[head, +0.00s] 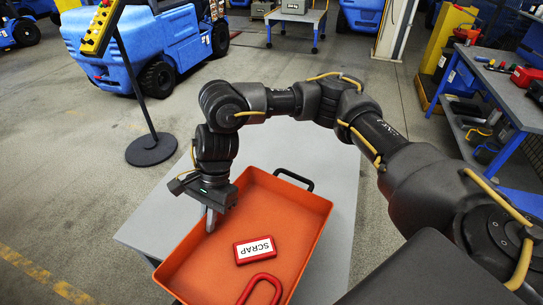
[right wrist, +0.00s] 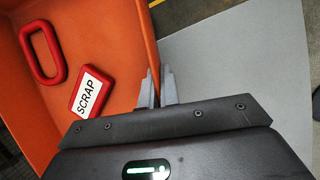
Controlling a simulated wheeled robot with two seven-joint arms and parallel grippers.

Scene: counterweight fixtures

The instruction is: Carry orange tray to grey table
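The orange tray (head: 283,205) is over the grey table (head: 330,160) and appears to rest on it. It holds a red block with a SCRAP label (head: 255,250) and a red ring-shaped piece (head: 262,290). A dark handle (head: 294,180) is at its far end. My right gripper (head: 209,218) is at the tray's left wall. In the right wrist view, the fingers (right wrist: 158,88) are close together on either side of the wall, one inside the tray (right wrist: 115,40) and one over the grey table (right wrist: 230,60). My left gripper is out of view.
A yellow control box on a black stand (head: 150,148) is at the left. A blue vehicle (head: 160,45) stands behind it. A blue workbench (head: 500,90) with tools is at the right. The floor behind the table is clear.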

